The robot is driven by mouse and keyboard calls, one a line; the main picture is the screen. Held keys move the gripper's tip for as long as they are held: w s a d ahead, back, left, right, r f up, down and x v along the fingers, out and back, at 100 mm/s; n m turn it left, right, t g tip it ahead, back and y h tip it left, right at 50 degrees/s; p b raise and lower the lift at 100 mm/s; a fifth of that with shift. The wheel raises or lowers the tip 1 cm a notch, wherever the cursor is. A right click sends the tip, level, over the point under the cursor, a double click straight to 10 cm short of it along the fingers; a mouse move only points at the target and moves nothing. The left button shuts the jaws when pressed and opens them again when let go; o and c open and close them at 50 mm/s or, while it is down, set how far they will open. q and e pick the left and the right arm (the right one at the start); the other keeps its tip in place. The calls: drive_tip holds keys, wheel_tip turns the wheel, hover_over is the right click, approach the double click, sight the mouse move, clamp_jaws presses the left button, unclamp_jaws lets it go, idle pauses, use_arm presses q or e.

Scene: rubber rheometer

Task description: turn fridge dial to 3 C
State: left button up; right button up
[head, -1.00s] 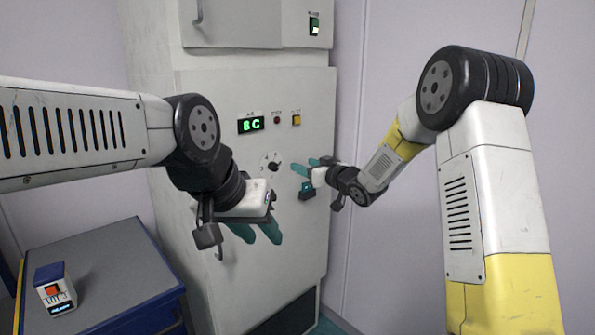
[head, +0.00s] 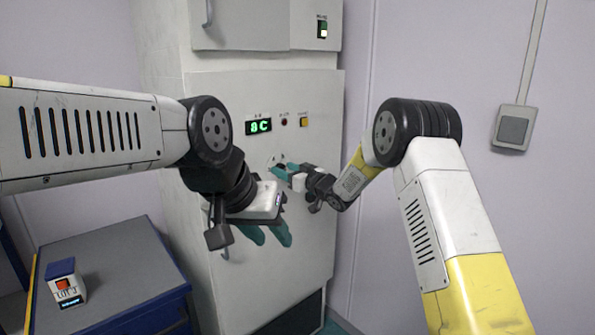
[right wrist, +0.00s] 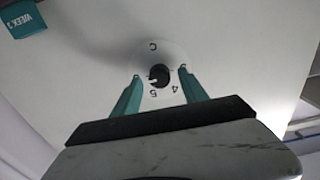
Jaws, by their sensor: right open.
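The fridge dial (right wrist: 159,76) is a small black knob with a white mark, on a pale round scale with digits and a C. In the right wrist view, the mark points to the lower left of the picture. My right gripper (right wrist: 160,92) is open, its teal fingers on either side of the dial; contact cannot be told. In the head view my right gripper (head: 282,170) is at the fridge front and partly covers the dial (head: 276,160). The green fridge display (head: 258,126) reads 8C. My left gripper (head: 265,236) is open and empty, in front of the lower fridge door.
A blue-grey cabinet (head: 115,270) at the lower left bears a small labelled box (head: 66,286).

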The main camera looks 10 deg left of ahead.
drive_tip(key=shift+c, duration=0.2)
clamp_jaws()
